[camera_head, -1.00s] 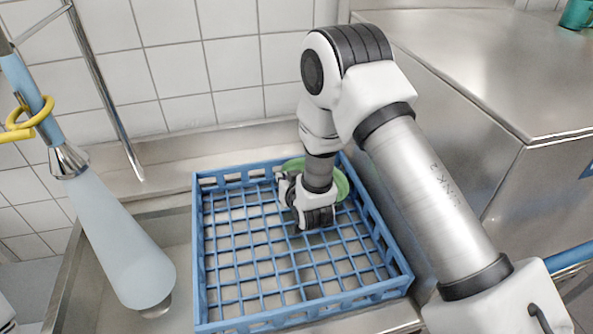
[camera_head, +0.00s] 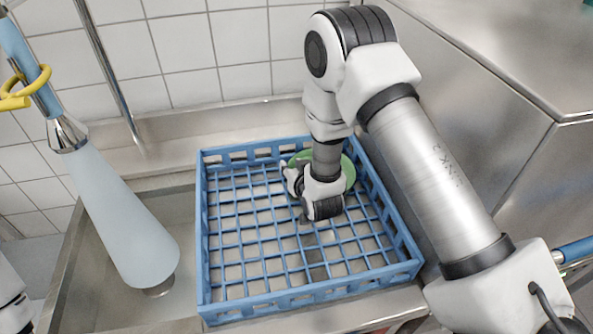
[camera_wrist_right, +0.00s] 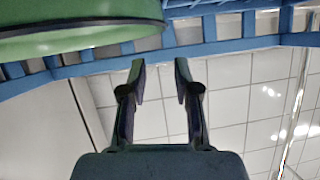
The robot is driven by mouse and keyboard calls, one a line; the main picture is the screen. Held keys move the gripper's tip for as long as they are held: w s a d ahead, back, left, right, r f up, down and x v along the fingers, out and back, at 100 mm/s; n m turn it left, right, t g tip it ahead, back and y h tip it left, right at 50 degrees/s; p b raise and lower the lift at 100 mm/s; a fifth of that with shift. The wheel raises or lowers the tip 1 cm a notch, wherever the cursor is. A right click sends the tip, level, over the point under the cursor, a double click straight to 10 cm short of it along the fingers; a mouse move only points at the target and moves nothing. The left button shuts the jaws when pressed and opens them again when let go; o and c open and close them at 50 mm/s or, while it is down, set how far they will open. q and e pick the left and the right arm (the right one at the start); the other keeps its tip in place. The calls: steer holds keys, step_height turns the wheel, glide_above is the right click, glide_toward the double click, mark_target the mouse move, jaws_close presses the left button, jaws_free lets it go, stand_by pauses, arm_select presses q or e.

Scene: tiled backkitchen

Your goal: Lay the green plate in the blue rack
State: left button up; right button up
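The green plate (camera_head: 350,172) lies in the far right part of the blue rack (camera_head: 310,290), partly hidden behind my right wrist. It also shows at the upper left of the right wrist view (camera_wrist_right: 80,35), beside the rack's blue lattice (camera_wrist_right: 215,47). My right gripper (camera_head: 308,218) hangs over the rack, on the near side of the plate. In the right wrist view its two fingers (camera_wrist_right: 160,72) are apart, with nothing between them, and clear of the plate. My left gripper is out of view; only a bit of my left arm shows at the left edge.
A pale blue spray hose fitting (camera_head: 120,225) hangs left of the rack over the steel sink (camera_head: 75,290). A steel cabinet (camera_head: 490,70) stands at the right. A tiled wall (camera_head: 185,60) is behind. Most of the rack's left and front grid is empty.

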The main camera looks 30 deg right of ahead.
steer(key=v, duration=1.2)
steer(key=shift+r, duration=0.1)
